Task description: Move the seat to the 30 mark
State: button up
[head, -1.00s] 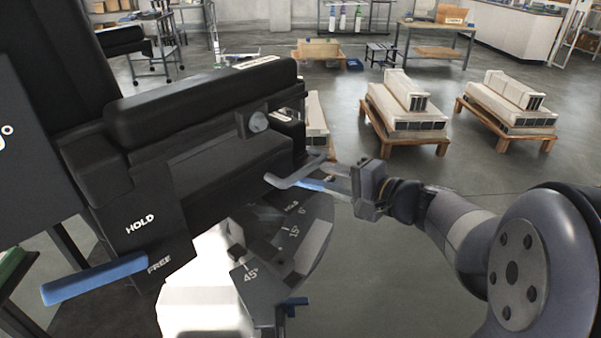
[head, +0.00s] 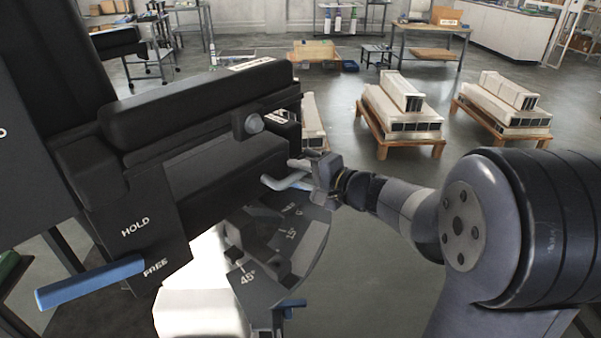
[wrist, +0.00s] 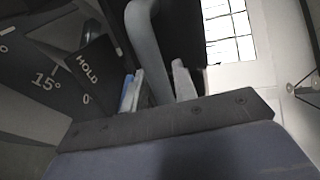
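The black seat (head: 200,100) fills the left of the head view. A dark angle plate (head: 300,235) below it carries 15° and 45° marks; I see no legible 30 label. A small dark block (head: 233,256) sits near the 45° mark. A grey bent bar (head: 285,183) sticks out from the seat's side; it also shows in the wrist view (wrist: 147,45). My gripper (head: 308,167) is at this bar. In the wrist view its two fingers (wrist: 158,88) stand on either side of the bar, with narrow gaps, so it looks open. Contact is unclear.
A blue-handled lever (head: 90,284) at lower left points by FREE, below HOLD. A white block (head: 200,312) stands under the seat. Pallets with pale stacked parts (head: 400,120) stand on the open floor behind, and a workbench (head: 430,40) is farther back.

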aim_at(306, 149)
grip_shut()
jog(key=shift+w+d+r+y, duration=0.2)
jog(key=shift+w+y, duration=0.1)
jog(key=shift+w, duration=0.2)
jog(key=w, duration=0.2)
jog(key=w+d+n+g+y, duration=0.1)
jog(key=w, duration=0.1)
jog(key=w+n+g+p, duration=0.1)
jog(key=shift+w+d+y, duration=0.2)
jog(key=shift+w+y, duration=0.1)
jog(key=shift+w, duration=0.1)
jog(key=shift+w+d+f+n+g, duration=0.1)
jog(key=shift+w+n+g, duration=0.4)
jog(key=shift+w+g, duration=0.15)
jog(key=shift+o, duration=1.2)
grip_release()
